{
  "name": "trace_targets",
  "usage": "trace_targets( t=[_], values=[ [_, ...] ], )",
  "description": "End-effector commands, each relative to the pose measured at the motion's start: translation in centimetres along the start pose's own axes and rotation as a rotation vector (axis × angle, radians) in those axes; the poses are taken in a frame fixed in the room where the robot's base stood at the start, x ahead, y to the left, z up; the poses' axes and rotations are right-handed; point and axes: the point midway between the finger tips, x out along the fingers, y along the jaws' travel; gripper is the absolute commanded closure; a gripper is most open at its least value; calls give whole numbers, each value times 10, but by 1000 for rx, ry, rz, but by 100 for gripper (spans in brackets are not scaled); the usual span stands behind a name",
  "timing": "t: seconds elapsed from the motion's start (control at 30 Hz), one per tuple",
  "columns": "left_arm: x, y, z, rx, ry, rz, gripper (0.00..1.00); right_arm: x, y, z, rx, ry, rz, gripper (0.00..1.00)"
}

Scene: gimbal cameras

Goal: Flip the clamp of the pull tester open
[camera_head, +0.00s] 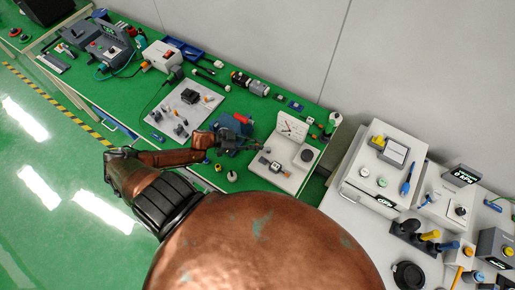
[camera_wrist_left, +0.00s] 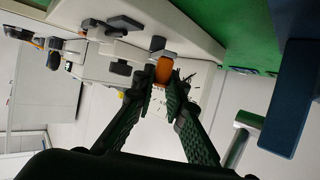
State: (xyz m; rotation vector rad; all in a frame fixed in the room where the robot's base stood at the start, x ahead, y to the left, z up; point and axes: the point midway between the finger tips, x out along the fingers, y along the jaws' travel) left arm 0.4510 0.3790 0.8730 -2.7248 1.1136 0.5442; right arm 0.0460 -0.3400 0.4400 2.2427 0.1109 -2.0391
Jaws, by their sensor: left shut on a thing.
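The pull tester looks to be the white device (camera_head: 290,178) at the front right end of the green bench, with a flat base, an upright panel (camera_head: 293,127) and a small clamp (camera_head: 271,165). My left gripper (camera_head: 255,144) reaches in from the left at its left edge. In the left wrist view the white body (camera_wrist_left: 185,30) fills the top. My left gripper (camera_wrist_left: 163,88) is shut on an orange handle (camera_wrist_left: 163,70) with a grey end, apparently the clamp's handle. The clamp's hinge is too small to make out. My right gripper is not in view.
A blue block (camera_head: 229,130) with a red part stands behind my left gripper; a blue block (camera_wrist_left: 295,98) also shows in the wrist view. A grey plate (camera_head: 186,108) with small parts lies to the left. A white side table (camera_head: 335,215) with instruments stands right.

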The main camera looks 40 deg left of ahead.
Motion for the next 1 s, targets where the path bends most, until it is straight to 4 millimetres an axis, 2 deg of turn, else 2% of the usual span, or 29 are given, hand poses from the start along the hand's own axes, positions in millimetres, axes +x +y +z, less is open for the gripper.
trace_targets(
  t=[0.03,0.1,0.43,0.7,1.0],
  values=[
    [2,-6,4,22,-3,33,100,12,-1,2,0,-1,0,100],
    [3,-9,4,40,-2,82,100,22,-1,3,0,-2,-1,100],
    [7,-18,1,114,0,267,100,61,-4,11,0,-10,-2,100],
    [8,-19,-2,138,1,332,100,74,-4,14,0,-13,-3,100],
    [7,-19,-4,142,2,342,100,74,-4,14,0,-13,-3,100]
  ],
)
